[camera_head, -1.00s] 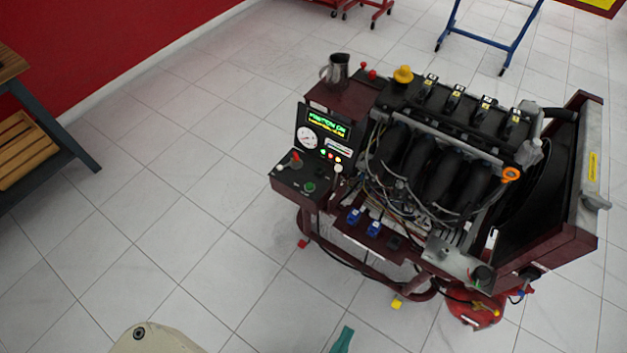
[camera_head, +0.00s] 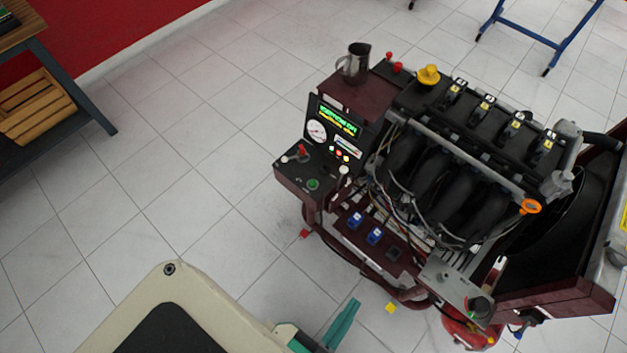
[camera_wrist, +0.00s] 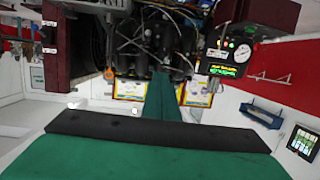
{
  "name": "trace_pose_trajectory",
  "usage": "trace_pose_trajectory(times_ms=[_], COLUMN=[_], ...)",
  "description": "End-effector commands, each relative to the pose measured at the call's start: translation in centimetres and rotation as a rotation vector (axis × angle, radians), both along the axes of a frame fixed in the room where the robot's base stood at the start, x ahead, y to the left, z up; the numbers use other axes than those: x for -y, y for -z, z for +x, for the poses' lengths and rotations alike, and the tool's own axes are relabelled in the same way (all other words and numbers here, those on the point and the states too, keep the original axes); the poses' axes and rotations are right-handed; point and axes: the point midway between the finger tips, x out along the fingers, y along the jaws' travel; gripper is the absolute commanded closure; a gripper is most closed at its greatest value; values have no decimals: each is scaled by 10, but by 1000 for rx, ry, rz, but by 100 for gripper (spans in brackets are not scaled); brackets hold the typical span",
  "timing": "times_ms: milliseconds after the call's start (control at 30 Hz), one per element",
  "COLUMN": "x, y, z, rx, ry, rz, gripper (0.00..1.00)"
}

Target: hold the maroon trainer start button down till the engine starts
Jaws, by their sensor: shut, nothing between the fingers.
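The maroon trainer (camera_head: 372,101) stands right of centre in the head view, with an engine on its frame. Its control box (camera_head: 288,176) at the front left carries a green button (camera_head: 313,185), which looks like the start button, and a red-tipped lever (camera_head: 302,151). Above them, the panel display (camera_head: 338,119) is lit with green and yellow text. My gripper (camera_head: 342,324) is at the bottom of the head view, below and apart from the control box. In the wrist view its green fingers (camera_wrist: 163,98) are together and empty. The display (camera_wrist: 222,70) also shows there; the green button cannot be made out.
A metal jug (camera_head: 355,63) stands on the trainer's top. A workbench (camera_head: 50,70) with a wooden crate (camera_head: 35,106) is at the left, and a blue stand (camera_head: 530,33) is at the back right. The tiled floor left of the trainer is clear.

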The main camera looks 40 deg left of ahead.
Motion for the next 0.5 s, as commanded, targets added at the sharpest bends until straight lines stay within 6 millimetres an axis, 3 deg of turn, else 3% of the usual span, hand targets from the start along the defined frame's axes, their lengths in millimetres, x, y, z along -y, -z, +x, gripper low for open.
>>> trace_pose_trajectory(times_ms=[167, 500], x=[-11, -67], y=[21, 81], z=[24, 114], rx=[-29, -185], ry=[-28, -108], rz=[55, 247], gripper=[100, 100])
